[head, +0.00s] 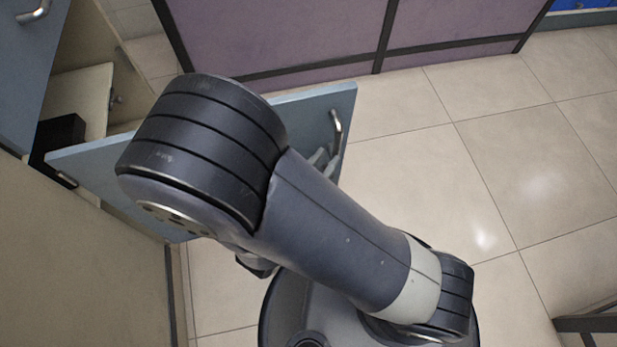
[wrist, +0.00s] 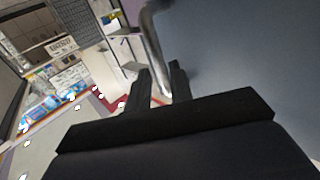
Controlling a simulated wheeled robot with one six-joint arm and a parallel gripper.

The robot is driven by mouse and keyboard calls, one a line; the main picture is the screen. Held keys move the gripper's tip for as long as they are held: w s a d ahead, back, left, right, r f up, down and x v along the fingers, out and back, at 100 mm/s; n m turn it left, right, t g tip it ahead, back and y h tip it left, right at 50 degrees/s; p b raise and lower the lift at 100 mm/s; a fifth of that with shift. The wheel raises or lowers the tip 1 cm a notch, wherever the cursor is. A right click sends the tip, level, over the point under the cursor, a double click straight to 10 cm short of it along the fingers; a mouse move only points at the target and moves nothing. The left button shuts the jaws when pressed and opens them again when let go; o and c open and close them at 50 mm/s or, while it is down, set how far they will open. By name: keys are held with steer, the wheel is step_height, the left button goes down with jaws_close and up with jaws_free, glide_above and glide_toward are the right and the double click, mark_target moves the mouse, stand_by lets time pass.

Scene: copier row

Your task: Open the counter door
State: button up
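The blue-grey counter door (head: 305,108) stands swung well out from the counter in the head view, with the cabinet interior showing behind it. Its metal bar handle (head: 337,127) is near the door's free edge. In the wrist view the door (wrist: 240,60) fills the right side and the handle (wrist: 152,40) runs down toward the fingers. My gripper (wrist: 162,72) has its two fingers apart, with the handle's lower part showing in the gap between them. In the head view my gripper (head: 322,163) is at the handle's lower end, partly hidden by my arm. Firm contact cannot be seen.
Another blue-grey door (head: 28,75) with a handle is at the upper left. A black box (head: 58,140) sits in the cabinet. A purple partition (head: 290,35) stands behind. The tiled floor (head: 500,150) is clear to the right.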

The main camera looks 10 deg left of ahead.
mark_target(334, 148)
steer(key=shift+p+v, duration=0.6)
steer(key=shift+v, duration=2.25)
steer(key=shift+b+x, duration=1.4)
steer(key=shift+x, duration=4.05)
